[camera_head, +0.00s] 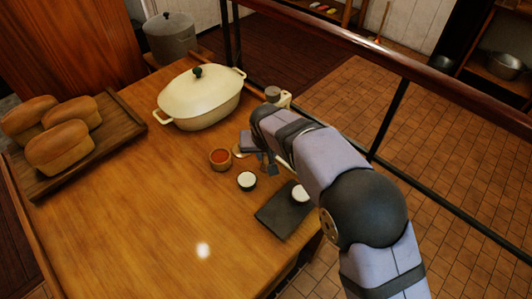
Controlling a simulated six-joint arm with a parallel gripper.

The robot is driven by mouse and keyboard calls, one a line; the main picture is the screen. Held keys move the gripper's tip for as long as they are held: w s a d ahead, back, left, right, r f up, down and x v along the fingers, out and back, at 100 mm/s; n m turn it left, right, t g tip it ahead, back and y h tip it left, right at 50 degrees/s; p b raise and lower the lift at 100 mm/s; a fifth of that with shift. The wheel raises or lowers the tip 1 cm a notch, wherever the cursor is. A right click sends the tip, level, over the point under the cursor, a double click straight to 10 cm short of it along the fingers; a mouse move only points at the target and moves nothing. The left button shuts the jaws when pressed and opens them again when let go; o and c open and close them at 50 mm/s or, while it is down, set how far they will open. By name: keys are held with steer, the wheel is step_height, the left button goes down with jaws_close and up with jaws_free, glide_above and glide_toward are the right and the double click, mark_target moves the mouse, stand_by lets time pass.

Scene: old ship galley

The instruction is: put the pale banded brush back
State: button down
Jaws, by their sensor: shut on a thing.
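My gripper (266,166) is low over the table, left of my forearm, near the small cups. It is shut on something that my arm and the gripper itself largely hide. A thin pale piece (285,162) shows beside the jaws and looks like part of the pale banded brush; its bands cannot be made out. A pale round thing (239,151) lies on the table just left of the gripper. A cream holder or jar with a brownish round top (274,93) stands behind my arm at the table's far edge, partly hidden.
A cup of red-orange content (220,159) and a dark cup with white content (247,181) stand close to the gripper. A similar cup (300,193) is on a dark slab (283,218). A cream lidded pot (200,98) and a bread tray (112,146) stand behind. The front left table is clear.

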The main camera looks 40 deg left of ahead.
steer(key=c, duration=1.6)
jaws_free()
steer(key=shift+f, duration=0.1)
steer(key=b+v, duration=0.2)
steer(key=v, duration=1)
